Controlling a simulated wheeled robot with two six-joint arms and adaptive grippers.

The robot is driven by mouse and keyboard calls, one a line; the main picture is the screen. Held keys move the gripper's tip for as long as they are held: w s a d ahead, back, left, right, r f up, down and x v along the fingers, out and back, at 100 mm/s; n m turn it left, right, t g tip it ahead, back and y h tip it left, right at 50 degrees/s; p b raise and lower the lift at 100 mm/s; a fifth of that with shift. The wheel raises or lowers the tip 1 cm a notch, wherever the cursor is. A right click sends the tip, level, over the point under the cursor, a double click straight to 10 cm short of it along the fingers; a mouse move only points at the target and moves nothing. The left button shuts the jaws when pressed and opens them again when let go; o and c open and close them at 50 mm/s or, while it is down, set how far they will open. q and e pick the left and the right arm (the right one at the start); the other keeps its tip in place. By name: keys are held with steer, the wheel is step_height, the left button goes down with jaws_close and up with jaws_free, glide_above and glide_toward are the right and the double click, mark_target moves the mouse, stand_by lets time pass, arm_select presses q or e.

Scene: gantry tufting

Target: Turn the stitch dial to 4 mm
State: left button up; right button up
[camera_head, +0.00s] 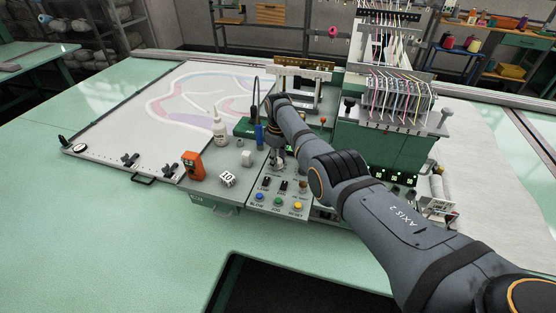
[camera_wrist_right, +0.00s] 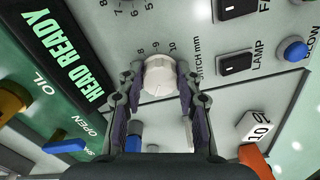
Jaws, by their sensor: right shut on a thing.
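The stitch dial (camera_wrist_right: 160,76) is a round white knob on the grey control panel (camera_wrist_right: 100,15). In the right wrist view, numbers up to 10 and the words "STITCH mm" are printed around it. A faint mark shows on the knob's face, but I cannot read the setting from it. My right gripper (camera_wrist_right: 160,70) is shut on the dial, one finger on each side. In the head view my right gripper (camera_head: 277,160) reaches down to the panel and mostly hides the dial. My left gripper is not in view.
Beside the dial are black LAMP (camera_wrist_right: 236,63) and fan rockers and a blue button (camera_head: 260,196). An orange device (camera_head: 193,165), a "10" cube (camera_head: 228,179) and a white bottle (camera_head: 219,130) stand left of the gripper. The green tufting head (camera_head: 385,145) rises behind my arm.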

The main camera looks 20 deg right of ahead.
steer(key=shift+r+n, duration=0.1)
steer(key=shift+n, duration=0.6)
steer(key=shift+w, duration=0.1)
steer(key=o, duration=1.1)
steer(key=shift+o, duration=0.2)
step_height(320, 180, up, 12)
